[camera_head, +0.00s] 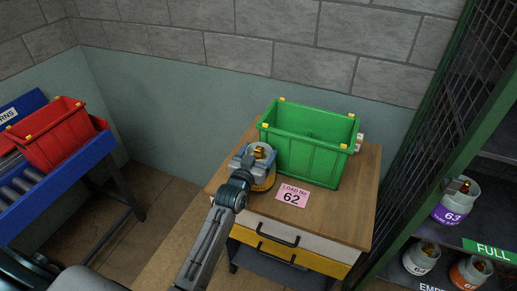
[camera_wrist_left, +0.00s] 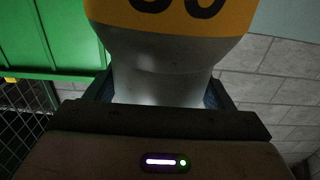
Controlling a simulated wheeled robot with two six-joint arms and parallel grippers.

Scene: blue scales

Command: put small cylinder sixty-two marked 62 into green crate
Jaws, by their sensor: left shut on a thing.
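My left gripper (camera_head: 250,165) is shut on a small grey cylinder (camera_head: 270,172) with a yellow-orange label and a brass valve on top. The green crate (camera_head: 302,156) stands on the wooden cabinet top, just right of the cylinder. It also shows in the left wrist view (camera_wrist_left: 50,35). I cannot tell whether the cylinder touches the wood. My right gripper is out of view.
A pink card reading 62 (camera_head: 291,196) lies on the cabinet top (camera_head: 340,215), before the crate. A red crate (camera_head: 50,135) is on a blue roller stand at left. A shelf at right holds other cylinders, one purple-labelled (camera_head: 452,203). A green-framed mesh stands near it.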

